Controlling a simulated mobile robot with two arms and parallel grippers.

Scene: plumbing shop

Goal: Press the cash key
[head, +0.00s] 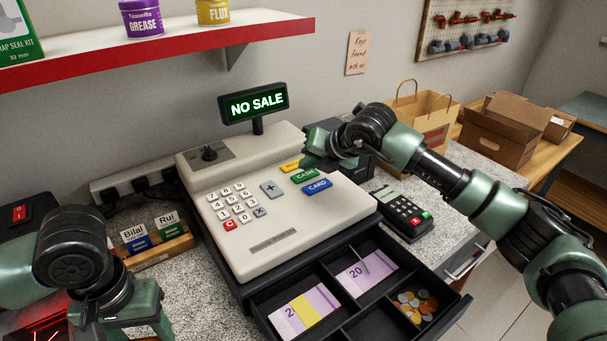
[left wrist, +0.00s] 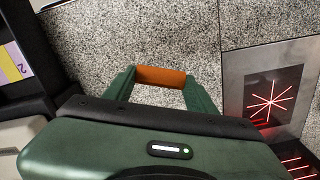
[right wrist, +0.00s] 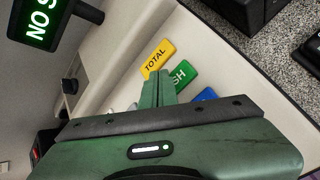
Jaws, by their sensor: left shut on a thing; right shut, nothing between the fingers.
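The beige cash register (head: 258,220) stands on the counter, its display (head: 253,103) reading NO SALE. The green CASH key (head: 305,175) lies between the yellow TOTAL key (head: 292,166) and the blue CARD key (head: 317,187). My right gripper (head: 309,158) is shut and empty, fingertips close to the CASH key. In the right wrist view the fingers (right wrist: 158,85) cover part of the CASH key (right wrist: 181,77); whether they touch it I cannot tell. My left gripper (left wrist: 160,88) is shut on a small orange-brown cylinder (left wrist: 160,76) above the counter.
The cash drawer (head: 455,308) is open, with notes and coins inside. A card terminal (head: 402,212) stands right of the register. A wooden card box (head: 165,256) sits on its left. A red-lit scanner (left wrist: 268,100) lies beside my left gripper. A shelf (head: 230,35) hangs above.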

